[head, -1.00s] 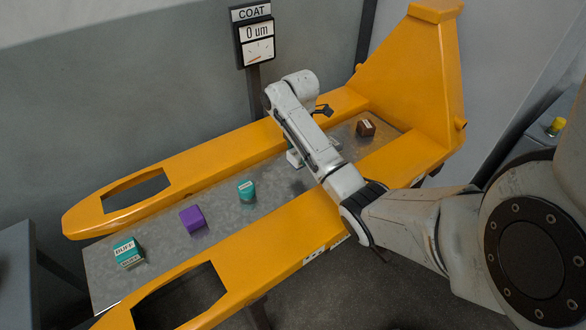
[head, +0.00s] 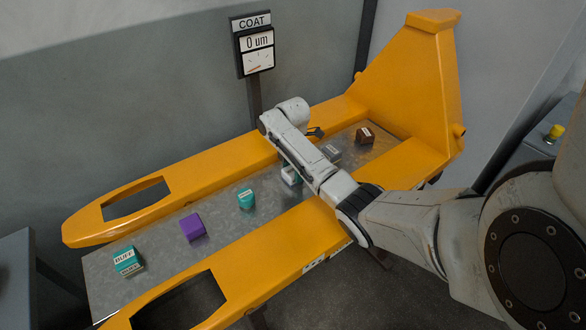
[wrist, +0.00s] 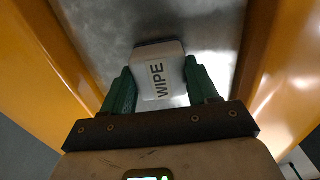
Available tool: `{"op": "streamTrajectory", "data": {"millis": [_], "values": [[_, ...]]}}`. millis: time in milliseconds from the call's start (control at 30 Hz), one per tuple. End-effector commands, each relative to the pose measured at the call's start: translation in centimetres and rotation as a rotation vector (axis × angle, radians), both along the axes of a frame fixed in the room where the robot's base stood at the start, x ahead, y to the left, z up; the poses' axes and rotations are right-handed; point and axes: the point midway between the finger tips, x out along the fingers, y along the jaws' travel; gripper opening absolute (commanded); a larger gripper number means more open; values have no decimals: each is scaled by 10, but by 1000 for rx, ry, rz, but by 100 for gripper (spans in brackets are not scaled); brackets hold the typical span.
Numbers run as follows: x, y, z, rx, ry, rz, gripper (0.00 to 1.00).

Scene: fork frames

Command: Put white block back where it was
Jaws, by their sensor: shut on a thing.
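The white block (wrist: 160,88), labelled WIPE, sits between the two green fingers of my gripper (wrist: 159,72) in the wrist view. My gripper is shut on it. In the head view the white block (head: 290,177) shows just left of my forearm, over the metal plate (head: 225,245) between the yellow forks. My gripper's fingers are mostly hidden behind the arm there. I cannot tell whether the block touches the plate or hangs just above it.
A grey block (head: 332,154) and a brown block (head: 364,135) stand right of my arm. Left of it are a teal block (head: 245,199), a purple block (head: 192,227) and a teal block labelled BUFF (head: 126,262). Yellow forks (head: 265,265) flank the plate. A COAT gauge (head: 256,47) stands behind.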

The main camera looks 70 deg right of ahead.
Motion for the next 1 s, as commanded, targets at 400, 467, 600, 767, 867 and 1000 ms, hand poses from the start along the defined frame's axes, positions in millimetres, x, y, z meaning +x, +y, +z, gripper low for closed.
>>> {"op": "streamTrajectory", "data": {"millis": [400, 467, 600, 767, 867, 1000], "values": [[0, 0, -1, 1, 1, 0, 84], [0, 0, -1, 1, 1, 0, 84], [0, 0, 4, 0, 0, 0, 84], [1, 0, 25, -2, -3, 1, 84], [1, 0, 46, -3, -3, 1, 84], [1, 0, 76, -3, -3, 1, 84]]}}
